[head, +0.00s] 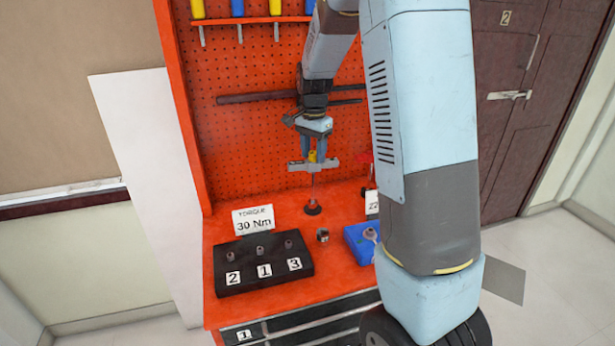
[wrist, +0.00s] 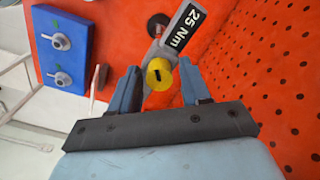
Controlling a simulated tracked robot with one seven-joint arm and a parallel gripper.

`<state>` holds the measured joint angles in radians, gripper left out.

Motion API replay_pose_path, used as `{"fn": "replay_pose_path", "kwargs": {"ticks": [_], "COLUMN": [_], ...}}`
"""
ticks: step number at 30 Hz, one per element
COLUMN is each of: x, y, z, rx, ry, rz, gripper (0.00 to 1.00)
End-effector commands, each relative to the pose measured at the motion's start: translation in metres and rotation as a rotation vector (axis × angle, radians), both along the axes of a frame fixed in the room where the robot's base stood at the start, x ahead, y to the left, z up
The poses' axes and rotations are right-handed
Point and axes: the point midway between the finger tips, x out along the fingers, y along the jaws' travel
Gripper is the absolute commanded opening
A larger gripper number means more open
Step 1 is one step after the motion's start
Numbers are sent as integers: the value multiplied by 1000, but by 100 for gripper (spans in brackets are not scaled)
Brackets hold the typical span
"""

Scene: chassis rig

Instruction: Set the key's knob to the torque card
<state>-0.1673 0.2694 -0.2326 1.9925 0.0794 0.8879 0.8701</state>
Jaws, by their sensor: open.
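The torque card (head: 253,220) stands upright on the red bench and reads 30 Nm. The key (head: 313,185) is a grey T-shape standing upright on a dark round foot. Its label (wrist: 183,30) reads 25 Nm in the wrist view. The yellow knob (wrist: 159,74) with a dark slot is on top of the key; it also shows in the head view (head: 312,156). My gripper (wrist: 160,72) is open, with one finger on each side of the knob. Gaps show between fingers and knob. The fingers point down at the key.
A black block (head: 262,264) with several sockets and number tags 2, 1, 3 sits front left. A blue block (head: 358,243) is at right, partly hidden by my arm. A small socket (head: 323,236) stands between them. An orange pegboard (head: 250,130) rises behind.

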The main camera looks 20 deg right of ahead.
Motion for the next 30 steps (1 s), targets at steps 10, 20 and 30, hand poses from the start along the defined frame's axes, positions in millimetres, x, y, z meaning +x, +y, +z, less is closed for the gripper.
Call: {"fn": "replay_pose_path", "kwargs": {"ticks": [10, 20, 30], "x": [0, 0, 0], "y": [-1, -1, -1], "z": [0, 0, 0], "rx": [0, 0, 0], "ry": [0, 0, 0], "rz": [57, 412, 780], "gripper": [47, 47, 47]}}
